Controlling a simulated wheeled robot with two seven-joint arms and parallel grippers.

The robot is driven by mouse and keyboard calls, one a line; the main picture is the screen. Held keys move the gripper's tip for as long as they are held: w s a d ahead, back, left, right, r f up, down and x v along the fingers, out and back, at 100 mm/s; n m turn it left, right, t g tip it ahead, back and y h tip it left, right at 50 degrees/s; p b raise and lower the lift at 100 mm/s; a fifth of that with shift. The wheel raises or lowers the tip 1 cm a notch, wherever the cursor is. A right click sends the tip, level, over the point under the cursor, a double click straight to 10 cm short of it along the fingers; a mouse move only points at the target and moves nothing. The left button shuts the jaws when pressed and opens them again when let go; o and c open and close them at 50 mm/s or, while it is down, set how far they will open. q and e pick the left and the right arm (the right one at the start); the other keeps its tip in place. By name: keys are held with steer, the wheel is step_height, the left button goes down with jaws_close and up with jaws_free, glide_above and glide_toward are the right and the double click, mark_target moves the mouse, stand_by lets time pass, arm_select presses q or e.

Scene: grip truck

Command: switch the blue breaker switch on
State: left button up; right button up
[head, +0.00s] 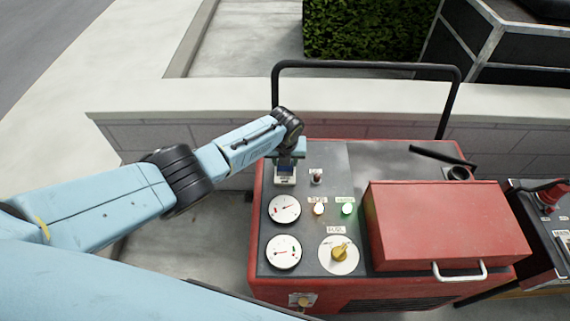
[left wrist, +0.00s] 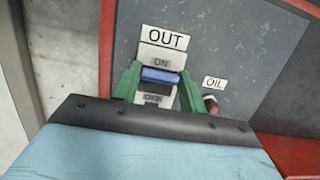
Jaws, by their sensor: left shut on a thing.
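The blue breaker switch (left wrist: 160,75) sits on a pale breaker block below an "OUT" label (left wrist: 165,39). An "ON" mark shows just above the switch, and a darker part with what looks like "OFF" shows below it. My left gripper (left wrist: 159,82) has its green fingers on either side of the switch, shut on it. In the head view my left gripper (head: 286,157) is at the top left of the red machine's grey panel (head: 310,240), over the breaker (head: 285,180). The blue switch is hidden there. My right gripper is not in view.
An "OIL" label (left wrist: 214,83) and small toggle stand right of the breaker. The panel also has two gauges (head: 284,208), indicator lamps (head: 348,209) and a yellow fuel knob (head: 340,253). A red box (head: 440,225) and black rail (head: 365,66) bound the machine.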

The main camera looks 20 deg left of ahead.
arm_select(q)
steer(key=shift+w, duration=0.1)
stand_by(0.5)
steer(key=o, duration=1)
steer(key=shift+p+v, duration=2.4)
steer(key=shift+v, duration=4.25)
steer(key=shift+w+a, duration=0.1)
steer(key=shift+a, duration=0.05)
